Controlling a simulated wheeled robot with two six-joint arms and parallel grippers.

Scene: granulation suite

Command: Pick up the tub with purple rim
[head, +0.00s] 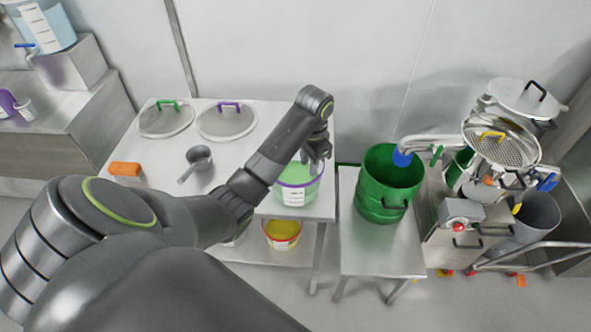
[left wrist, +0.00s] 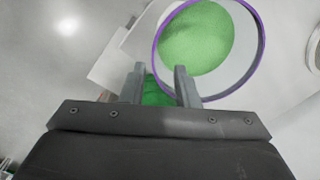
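The tub with purple rim (head: 295,196) stands upright near the right end of the steel table. It is translucent, with green contents and a white label. In the left wrist view the tub (left wrist: 247,75) fills the upper right, its round mouth facing the camera. My left gripper (head: 318,158) is above the tub's far right side. In the left wrist view my left gripper's fingers (left wrist: 160,70) are apart, with the lower left rim passing between them in the picture. The right-hand finger overlaps the tub's inside. I cannot tell whether either finger touches it. My right gripper is not in view.
The steel table (head: 228,183) also holds a metal scoop (head: 199,156), an orange block (head: 125,169), a green-handled lid (head: 166,121) and a purple-handled lid (head: 227,124). A yellow-filled tub (head: 282,231) sits on the shelf below. A green drum (head: 375,205) stands to the right.

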